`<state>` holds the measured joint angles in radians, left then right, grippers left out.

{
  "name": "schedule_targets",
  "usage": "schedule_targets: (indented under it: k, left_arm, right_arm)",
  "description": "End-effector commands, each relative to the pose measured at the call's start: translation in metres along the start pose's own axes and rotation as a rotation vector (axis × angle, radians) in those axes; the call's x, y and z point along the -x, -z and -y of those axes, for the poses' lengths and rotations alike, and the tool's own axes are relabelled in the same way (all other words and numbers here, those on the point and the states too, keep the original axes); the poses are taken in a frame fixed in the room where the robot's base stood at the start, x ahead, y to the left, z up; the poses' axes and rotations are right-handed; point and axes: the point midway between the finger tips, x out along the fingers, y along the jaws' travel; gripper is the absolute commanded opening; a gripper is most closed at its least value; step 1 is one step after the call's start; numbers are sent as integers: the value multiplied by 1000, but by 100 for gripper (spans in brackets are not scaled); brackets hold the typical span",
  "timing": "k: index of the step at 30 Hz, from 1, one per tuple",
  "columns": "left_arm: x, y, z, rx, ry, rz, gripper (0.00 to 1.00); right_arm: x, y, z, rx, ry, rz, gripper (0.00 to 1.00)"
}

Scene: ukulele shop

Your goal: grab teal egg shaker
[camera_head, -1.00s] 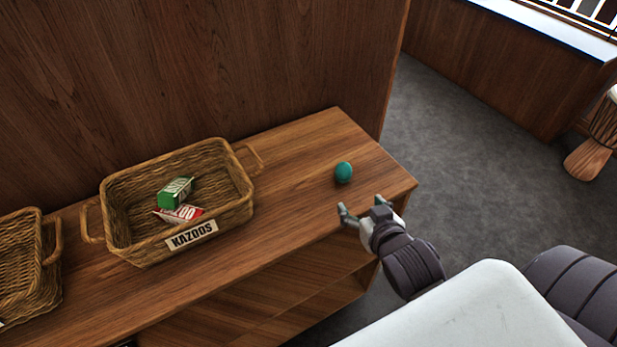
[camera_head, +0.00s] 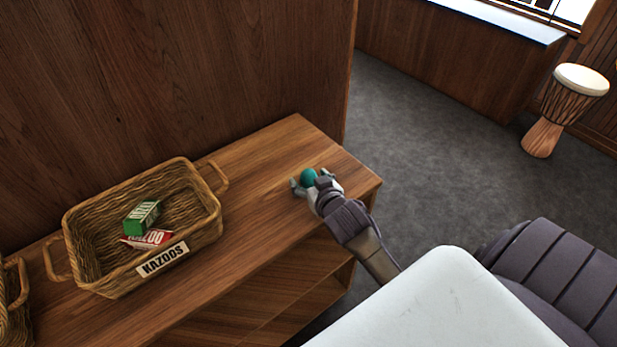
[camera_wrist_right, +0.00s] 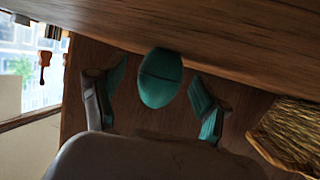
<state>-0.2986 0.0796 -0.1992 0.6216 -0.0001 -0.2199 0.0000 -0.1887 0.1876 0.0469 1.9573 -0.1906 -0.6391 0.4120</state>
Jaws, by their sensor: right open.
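The teal egg shaker (camera_head: 308,177) sits on the wooden shelf top (camera_head: 275,150) near its right end. My right gripper (camera_head: 309,184) is open, with its fingers on either side of the egg in the head view. In the right wrist view the egg (camera_wrist_right: 160,78) is between the two open teal-tipped fingers (camera_wrist_right: 160,100), with gaps on both sides. The lower part of the egg is partly hidden by the gripper in the head view. My left gripper is not in view.
Another basket (camera_head: 12,310) is at the far left. A wooden panel (camera_head: 180,80) rises behind. A drum (camera_head: 548,125) stands on the floor at right.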

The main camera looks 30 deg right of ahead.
Motion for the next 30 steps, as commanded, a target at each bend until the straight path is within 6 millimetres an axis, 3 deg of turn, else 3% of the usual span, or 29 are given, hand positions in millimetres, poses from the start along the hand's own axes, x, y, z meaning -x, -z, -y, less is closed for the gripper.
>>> schedule_targets:
  k: [3, 10, 22, 30]
  left_arm:
    - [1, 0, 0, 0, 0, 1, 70]
    - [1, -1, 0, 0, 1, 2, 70]
    - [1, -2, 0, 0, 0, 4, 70]
    - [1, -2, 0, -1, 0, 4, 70]
  right_arm:
    - [-10, 0, 0, 1, 0, 1, 75]
    - [-12, 0, 0, 0, 1, 0, 75]
    - [-11, -1, 0, 0, 1, 1, 10]
    - [-11, 1, 0, 0, 0, 0, 9]
